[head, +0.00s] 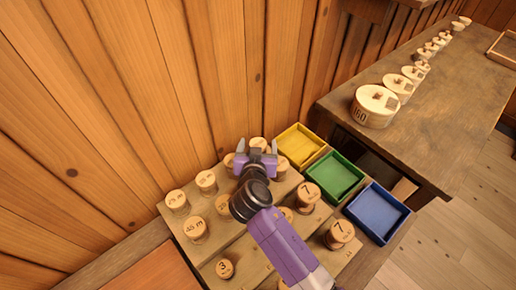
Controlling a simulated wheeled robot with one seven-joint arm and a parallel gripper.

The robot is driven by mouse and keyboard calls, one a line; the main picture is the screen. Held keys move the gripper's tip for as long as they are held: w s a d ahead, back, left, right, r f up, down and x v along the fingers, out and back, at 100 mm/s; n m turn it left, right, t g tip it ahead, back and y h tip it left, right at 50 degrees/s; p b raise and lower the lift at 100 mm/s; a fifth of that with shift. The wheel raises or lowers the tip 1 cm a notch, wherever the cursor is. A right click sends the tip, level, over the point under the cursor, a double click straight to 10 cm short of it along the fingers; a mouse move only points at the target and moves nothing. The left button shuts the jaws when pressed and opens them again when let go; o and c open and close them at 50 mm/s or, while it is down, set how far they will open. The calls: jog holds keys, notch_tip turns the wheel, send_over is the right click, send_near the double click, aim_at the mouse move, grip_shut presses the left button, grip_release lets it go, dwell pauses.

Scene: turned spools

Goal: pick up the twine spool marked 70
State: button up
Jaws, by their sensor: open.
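Several turned wooden spools stand on a stepped wooden rack. I cannot read 70 on any of them. Two spools on the right side of the rack show a 7, one upper (308,194) and one lower (340,233). A small spool (224,269) at the front shows a 3. Two at the left (176,201) (195,229) carry small labels ending in m. My gripper (257,147) is open over the back of the rack. A back spool (257,142) shows between its fingertips; I cannot tell their height above it. My arm hides part of the rack's middle.
Yellow (300,145), green (333,176) and blue (376,211) trays stand right of the rack and look empty. A wooden plank wall (150,90) closes off the back. A long table (440,110) at right carries a row of round wooden pieces along the wall.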

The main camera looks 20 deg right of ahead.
jog(key=c, duration=1.4)
jog(key=shift+c, duration=0.5)
jog(key=shift+r, duration=0.15)
